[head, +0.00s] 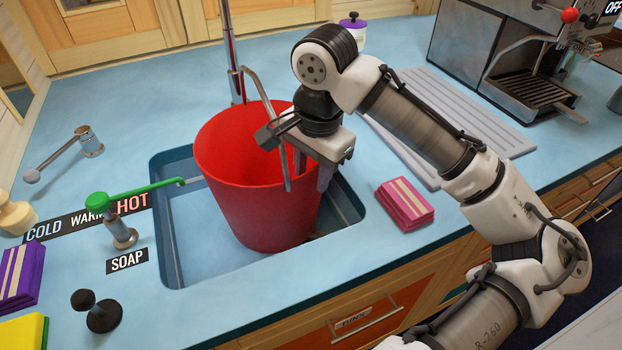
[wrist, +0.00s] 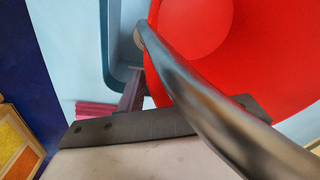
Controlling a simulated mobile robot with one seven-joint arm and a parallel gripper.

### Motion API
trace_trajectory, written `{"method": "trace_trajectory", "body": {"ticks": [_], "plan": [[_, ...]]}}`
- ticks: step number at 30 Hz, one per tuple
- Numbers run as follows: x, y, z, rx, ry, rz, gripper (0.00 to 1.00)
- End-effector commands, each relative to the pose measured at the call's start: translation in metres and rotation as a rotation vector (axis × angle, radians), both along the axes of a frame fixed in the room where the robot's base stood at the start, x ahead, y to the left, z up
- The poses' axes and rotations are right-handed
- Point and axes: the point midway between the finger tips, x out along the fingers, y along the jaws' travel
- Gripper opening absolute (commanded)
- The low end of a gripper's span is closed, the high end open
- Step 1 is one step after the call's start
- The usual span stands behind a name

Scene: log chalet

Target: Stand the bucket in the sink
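The red bucket (head: 255,195) is inside the opening of the blue sink (head: 185,240), nearly upright, with its open top above the counter. I cannot tell whether its base rests on the sink floor. My gripper (head: 312,172) is at the bucket's right rim. One finger shows outside the wall. The wrist view also shows that finger (wrist: 132,92) close beside the red bucket (wrist: 250,50). The other finger is mostly hidden, so whether they clamp the rim is unclear. The sink's wall shows in the wrist view (wrist: 110,60).
A metal tap (head: 232,50) stands behind the bucket, its spout crossing close to my gripper. A green-handled soap tap (head: 120,232) stands left. A pink sponge (head: 405,203) and grey drainboard (head: 450,110) lie right. A coffee machine (head: 500,60) stands at the back right.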

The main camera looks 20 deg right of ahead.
Motion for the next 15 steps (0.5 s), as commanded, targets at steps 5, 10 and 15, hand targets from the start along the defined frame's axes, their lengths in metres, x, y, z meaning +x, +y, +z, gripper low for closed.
{"method": "trace_trajectory", "body": {"ticks": [5,10,15], "plan": [[-0.003,-0.002,0.042,-0.003,-0.001,0.0,0.35],[-0.006,-0.004,0.072,-0.003,0.0,-0.001,0.35],[-0.007,-0.004,0.087,-0.001,0.0,0.0,0.35]]}}
